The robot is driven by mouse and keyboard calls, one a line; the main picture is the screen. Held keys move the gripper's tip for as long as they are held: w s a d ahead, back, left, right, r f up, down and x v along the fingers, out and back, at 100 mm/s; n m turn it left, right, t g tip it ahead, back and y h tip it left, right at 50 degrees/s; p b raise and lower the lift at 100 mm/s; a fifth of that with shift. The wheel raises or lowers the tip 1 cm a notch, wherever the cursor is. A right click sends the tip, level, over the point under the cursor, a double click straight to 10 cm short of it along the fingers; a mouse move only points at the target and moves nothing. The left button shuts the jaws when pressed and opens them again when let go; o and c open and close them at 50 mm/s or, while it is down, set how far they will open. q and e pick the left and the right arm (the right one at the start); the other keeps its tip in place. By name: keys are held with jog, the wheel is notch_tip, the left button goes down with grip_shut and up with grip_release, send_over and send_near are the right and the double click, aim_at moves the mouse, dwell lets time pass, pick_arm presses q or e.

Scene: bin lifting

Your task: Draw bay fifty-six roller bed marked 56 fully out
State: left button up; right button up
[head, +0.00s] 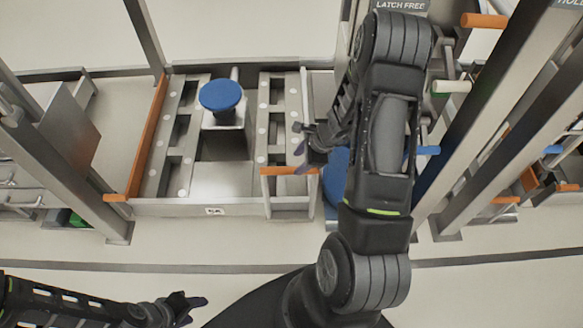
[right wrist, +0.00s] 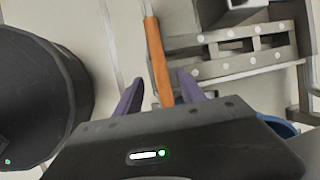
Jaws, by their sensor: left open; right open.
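The roller bed (head: 228,205) has rows of light rollers and a small plate at its front edge that seems to read 56 (head: 214,211). A short orange bar (head: 282,171) is at the front of its right-hand roller strip. My right gripper (head: 299,138) is open just above and behind this bar. In the right wrist view an orange bar (right wrist: 157,58) runs between the spread fingers of my right gripper (right wrist: 160,92); contact cannot be told. My left gripper (head: 195,308) is open and empty at the lower left, away from the bed.
A blue round-topped object (head: 221,95) stands on the bed. Another blue object (head: 335,180) is partly hidden behind my right arm. Grey posts (head: 70,165) flank the bay. A long orange rail (head: 150,135) lines the bed's left side. The floor in front (head: 180,245) is clear.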

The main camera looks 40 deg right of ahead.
aim_at(291, 169)
jog(key=b+x, duration=0.1)
jog(key=x, duration=0.5)
jog(key=shift+w+f, duration=0.1)
jog(key=shift+f, duration=0.2)
grip_shut()
dwell(1.1)
